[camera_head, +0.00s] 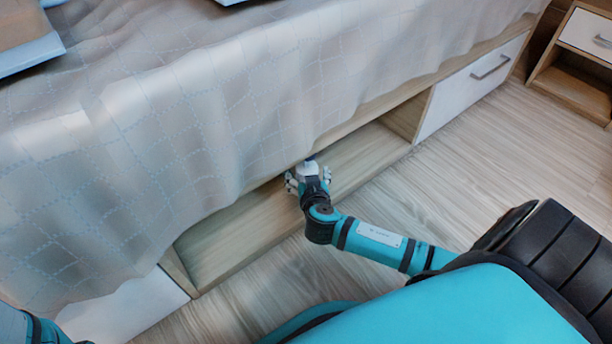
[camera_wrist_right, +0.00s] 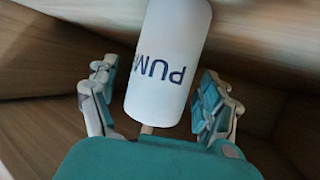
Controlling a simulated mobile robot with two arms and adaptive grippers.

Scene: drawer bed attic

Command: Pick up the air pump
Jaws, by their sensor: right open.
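The air pump (camera_wrist_right: 168,62) is a white cylinder with dark blue "PUM" lettering, seen in the right wrist view. It lies between the two spread fingers of my right gripper (camera_wrist_right: 157,100). In the head view my right gripper (camera_head: 308,176) reaches into the open compartment under the bed, and the pump is mostly hidden by the gripper and the cover. My left gripper is out of view.
The wooden compartment (camera_head: 228,240) is open at the front, with white drawers (camera_head: 478,82) on either side. The bed cover (camera_head: 190,120) hangs over its top edge. A nightstand (camera_head: 580,60) stands at the upper right. The floor (camera_head: 500,150) in front is clear.

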